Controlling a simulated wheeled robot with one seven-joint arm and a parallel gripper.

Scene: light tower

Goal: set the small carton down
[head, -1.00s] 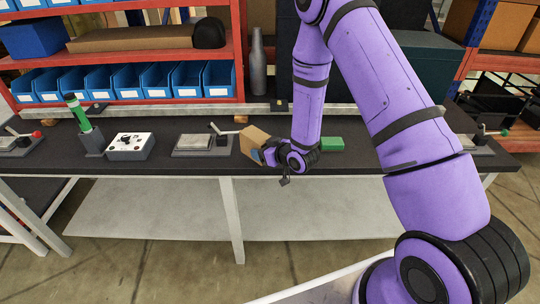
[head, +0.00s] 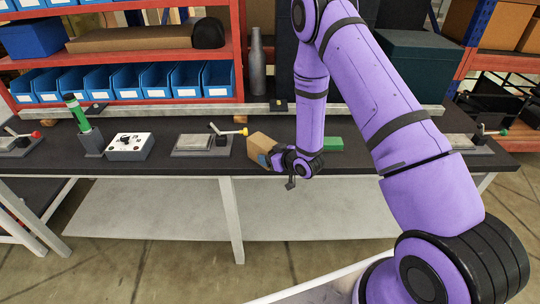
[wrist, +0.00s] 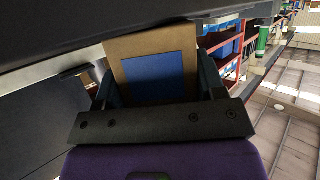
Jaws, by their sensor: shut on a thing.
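The small carton (head: 262,146) is a brown box held at the front part of the dark workbench top (head: 365,162) in the head view. In the wrist view the carton (wrist: 184,45) shows a brown face with a blue square, between the two fingers. My gripper (head: 268,158) is shut on the carton, reaching in from the right. The carton is low over the bench; I cannot tell whether its underside touches the top. My gripper hides part of it.
A lever device with a yellow knob (head: 203,145) stands just left of the carton. A green block (head: 334,144) lies to the right, behind my wrist. Farther left are a white control box (head: 130,146) and a green light tower (head: 77,115). Blue bins (head: 155,82) line the shelf behind.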

